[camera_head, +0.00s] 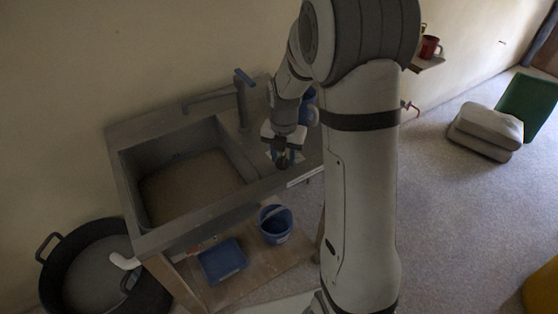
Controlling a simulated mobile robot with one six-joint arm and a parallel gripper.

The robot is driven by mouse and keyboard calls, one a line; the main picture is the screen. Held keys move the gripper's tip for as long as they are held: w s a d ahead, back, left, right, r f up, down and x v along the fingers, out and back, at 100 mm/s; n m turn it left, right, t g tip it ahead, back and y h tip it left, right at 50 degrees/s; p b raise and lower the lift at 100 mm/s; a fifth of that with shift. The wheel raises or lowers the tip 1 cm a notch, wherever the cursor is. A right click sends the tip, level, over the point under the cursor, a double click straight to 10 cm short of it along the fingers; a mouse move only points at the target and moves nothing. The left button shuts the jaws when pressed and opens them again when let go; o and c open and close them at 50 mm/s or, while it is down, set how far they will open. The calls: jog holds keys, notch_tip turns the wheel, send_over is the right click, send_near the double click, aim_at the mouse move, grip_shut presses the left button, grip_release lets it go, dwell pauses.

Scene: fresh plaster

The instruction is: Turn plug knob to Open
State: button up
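My gripper (284,152) points down at the right-hand ledge of the grey sink unit (118,180). A small dark round shape, perhaps the plug knob (283,161), shows at the fingertips. It is mostly covered by the gripper, so its setting cannot be read. A pale plate or label (298,157) shows beside it. I cannot tell whether the fingers touch or grip the knob. The basin holds flat grey-brown water or slurry (192,187). Its drain is not visible.
A blue bucket (276,224) and blue tray (222,261) sit on the lower shelf. A black tub (75,245) stands at left. Pale sacks (487,128) lie at right. Open floor lies right of my arm.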

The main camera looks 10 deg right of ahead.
aim_at(283, 158)
notch_tip(283, 158, up, 12)
jog(key=p, duration=0.8)
jog(key=shift+w, duration=0.1)
